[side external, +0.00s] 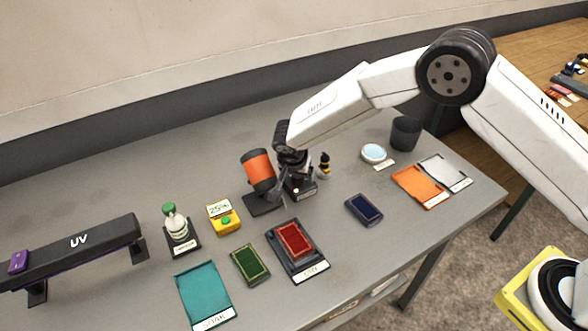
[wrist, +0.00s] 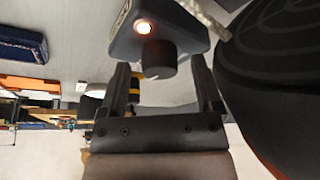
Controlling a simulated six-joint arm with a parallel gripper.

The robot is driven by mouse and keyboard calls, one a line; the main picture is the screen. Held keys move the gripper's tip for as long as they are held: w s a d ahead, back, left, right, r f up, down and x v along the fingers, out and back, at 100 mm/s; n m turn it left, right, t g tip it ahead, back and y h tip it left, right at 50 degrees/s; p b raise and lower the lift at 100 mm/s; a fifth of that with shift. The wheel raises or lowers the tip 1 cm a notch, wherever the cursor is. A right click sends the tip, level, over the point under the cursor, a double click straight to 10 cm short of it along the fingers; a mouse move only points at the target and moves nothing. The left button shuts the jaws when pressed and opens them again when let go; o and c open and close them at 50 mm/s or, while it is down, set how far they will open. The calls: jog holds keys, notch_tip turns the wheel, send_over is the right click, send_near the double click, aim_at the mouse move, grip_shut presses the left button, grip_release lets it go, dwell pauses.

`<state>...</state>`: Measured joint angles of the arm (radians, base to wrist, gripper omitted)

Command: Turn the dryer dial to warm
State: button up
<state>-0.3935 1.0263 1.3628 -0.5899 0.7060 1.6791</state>
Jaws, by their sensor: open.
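The dryer (side external: 258,170), an orange and black barrel on a dark stand, is near the table's middle. Beside it is a small dark control box (side external: 302,191), which fills the top of the wrist view (wrist: 185,28). The dark round dial (wrist: 159,57) stands out from this box, near a glowing lamp (wrist: 143,27). My gripper (wrist: 160,72) is open, its fingers on either side of the dial with gaps visible. In the side view my gripper (side external: 297,178) is low over the box and hides the dial. The dial's setting cannot be read.
A black and yellow bottle (side external: 324,166) stands close behind my gripper. A blue rug piece (side external: 364,209) and a tray (side external: 317,268) with a red rug piece lie in front. The table between is clear.

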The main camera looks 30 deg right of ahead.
jog(key=v, duration=0.7)
jog(key=shift+a+r, duration=0.2)
jog(key=shift+r, duration=0.1)
jog(key=shift+s+d, duration=0.1)
jog(key=shift+s, duration=0.05)
jog(key=s+d+r+n+y, duration=0.1)
jog(key=s+d+r+n, duration=0.1)
jog(key=s+d, duration=0.4)
jog(key=s+d+r+n+y, duration=0.1)
jog(key=s+d+n, duration=0.3)
jog(key=s, duration=0.6)
jog(key=s+d+r+n+y, duration=0.1)
jog(key=s+d+r+n, duration=0.1)
jog(key=s+d, duration=0.5)
jog(key=shift+s+d+r+n, duration=0.4)
jog(key=shift+s+n, duration=0.25)
jog(key=shift+n, duration=0.15)
